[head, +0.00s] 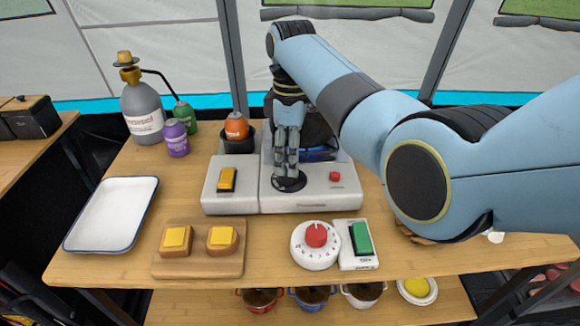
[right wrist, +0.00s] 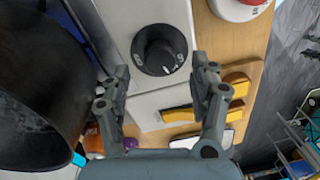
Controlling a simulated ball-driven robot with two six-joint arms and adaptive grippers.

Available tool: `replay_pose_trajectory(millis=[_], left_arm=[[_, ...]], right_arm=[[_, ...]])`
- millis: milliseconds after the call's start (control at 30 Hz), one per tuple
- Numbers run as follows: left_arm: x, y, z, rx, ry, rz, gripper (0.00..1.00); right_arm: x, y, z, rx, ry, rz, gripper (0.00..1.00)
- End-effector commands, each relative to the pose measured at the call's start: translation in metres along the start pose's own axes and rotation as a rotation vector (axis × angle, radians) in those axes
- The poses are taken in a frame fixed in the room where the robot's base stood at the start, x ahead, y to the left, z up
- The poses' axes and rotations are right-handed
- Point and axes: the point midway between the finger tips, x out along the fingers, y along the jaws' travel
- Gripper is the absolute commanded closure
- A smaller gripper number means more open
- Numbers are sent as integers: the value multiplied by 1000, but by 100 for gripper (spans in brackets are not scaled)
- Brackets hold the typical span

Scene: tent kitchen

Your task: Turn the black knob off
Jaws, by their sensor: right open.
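The black knob (head: 288,185) sits on the front of a light grey stove unit (head: 320,205). In the head view my right gripper (head: 287,170) hangs just above it, pointing down and hiding part of it. In the right wrist view the round black knob (right wrist: 159,50) lies ahead of the open, empty fingers of my right gripper (right wrist: 161,68). A white mark on its face points down and slightly right, between two small labels that are hard to read. I cannot tell whether the fingers touch the knob. My left gripper is not in view.
A dark pot (right wrist: 35,85) stands close beside my right gripper. A yellow switch (head: 227,179), a red knob on a white dial (head: 316,235), a green switch (head: 361,238) and a board with two yellow-topped blocks (head: 198,262) are nearby. A white tray (head: 112,238) lies left.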

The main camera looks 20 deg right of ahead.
Motion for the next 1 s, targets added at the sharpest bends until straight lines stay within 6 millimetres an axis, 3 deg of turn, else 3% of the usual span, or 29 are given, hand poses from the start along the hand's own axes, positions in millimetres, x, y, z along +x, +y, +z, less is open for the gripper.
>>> replay_pose_trajectory(millis=[200, 567, 1000], left_arm=[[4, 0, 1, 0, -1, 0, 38], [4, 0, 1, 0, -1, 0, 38], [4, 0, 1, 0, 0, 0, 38]], right_arm=[[30, 0, 0, 1, -1, -1, 38], [34, 0, 0, 2, 1, 1, 38], [34, 0, 0, 1, 1, 1, 94]])
